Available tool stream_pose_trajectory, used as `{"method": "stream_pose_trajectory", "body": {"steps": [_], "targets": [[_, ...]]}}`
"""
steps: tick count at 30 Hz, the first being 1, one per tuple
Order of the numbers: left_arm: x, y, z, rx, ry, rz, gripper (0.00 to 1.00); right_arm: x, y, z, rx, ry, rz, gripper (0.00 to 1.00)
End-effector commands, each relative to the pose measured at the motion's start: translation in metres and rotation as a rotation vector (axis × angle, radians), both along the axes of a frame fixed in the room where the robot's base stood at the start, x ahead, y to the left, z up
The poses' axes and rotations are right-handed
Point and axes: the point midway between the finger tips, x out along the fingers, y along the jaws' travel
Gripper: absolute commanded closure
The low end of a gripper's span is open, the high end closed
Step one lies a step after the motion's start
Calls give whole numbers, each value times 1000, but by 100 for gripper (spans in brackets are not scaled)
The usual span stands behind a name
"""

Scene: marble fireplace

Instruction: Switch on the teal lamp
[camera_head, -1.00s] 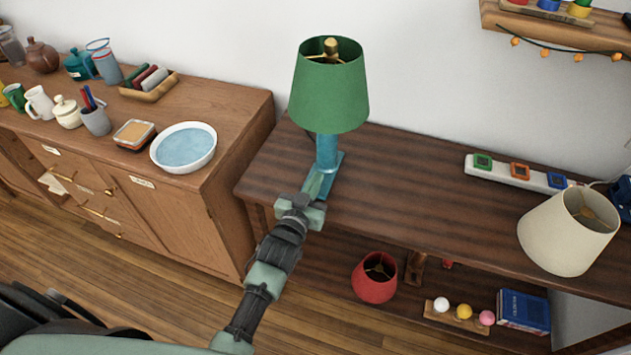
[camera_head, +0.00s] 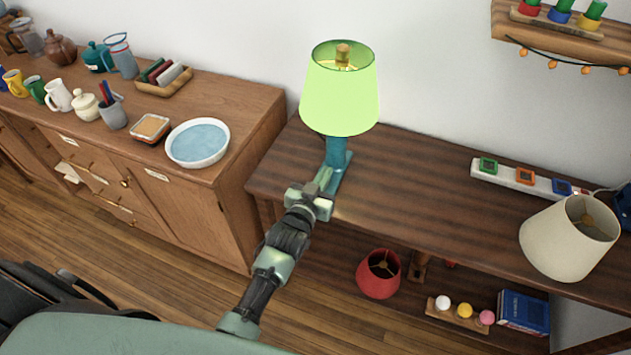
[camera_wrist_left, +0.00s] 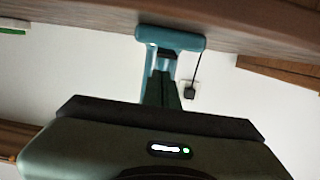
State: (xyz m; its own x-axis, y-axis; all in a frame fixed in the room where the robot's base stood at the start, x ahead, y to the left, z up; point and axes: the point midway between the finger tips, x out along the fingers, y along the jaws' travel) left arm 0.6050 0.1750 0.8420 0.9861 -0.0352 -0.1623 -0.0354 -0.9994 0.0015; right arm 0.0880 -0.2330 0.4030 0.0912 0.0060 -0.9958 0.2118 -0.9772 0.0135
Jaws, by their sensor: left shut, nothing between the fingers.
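The teal lamp (camera_head: 336,150) stands upright at the left end of the dark wooden table. Its green shade (camera_head: 339,98) is bright yellow-green and glows, so the lamp is lit. My left gripper (camera_head: 324,180) is shut and empty, with its fingertips at the front of the lamp's base. In the left wrist view the teal base (camera_wrist_left: 190,40) is just beyond the fingers (camera_wrist_left: 163,88). Whether the fingertips touch the base I cannot tell, and the switch itself is hidden. My right gripper is not in view.
The table (camera_head: 420,190) is bare between the lamp and a cream lampshade (camera_head: 568,238) at the right. A power strip (camera_head: 520,178) lies at the back. A red lampshade (camera_head: 379,274) sits on the lower shelf. A sideboard (camera_head: 190,190) with crockery stands left.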

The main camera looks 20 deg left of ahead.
Motion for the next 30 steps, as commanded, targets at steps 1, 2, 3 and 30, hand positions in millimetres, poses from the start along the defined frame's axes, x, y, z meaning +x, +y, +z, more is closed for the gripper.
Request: {"method": "stream_pose_trajectory", "body": {"steps": [1, 2, 3, 30], "targets": [[4, 1, 20, 1, -2, 0, 100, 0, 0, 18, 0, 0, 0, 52], [6, 2, 27, 1, -1, 0, 100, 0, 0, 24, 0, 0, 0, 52], [5, 3, 30, 1, 0, 0, 100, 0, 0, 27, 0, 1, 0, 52], [-86, 5, 57, 0, -1, -1, 100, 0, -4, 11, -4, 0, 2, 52]]}}
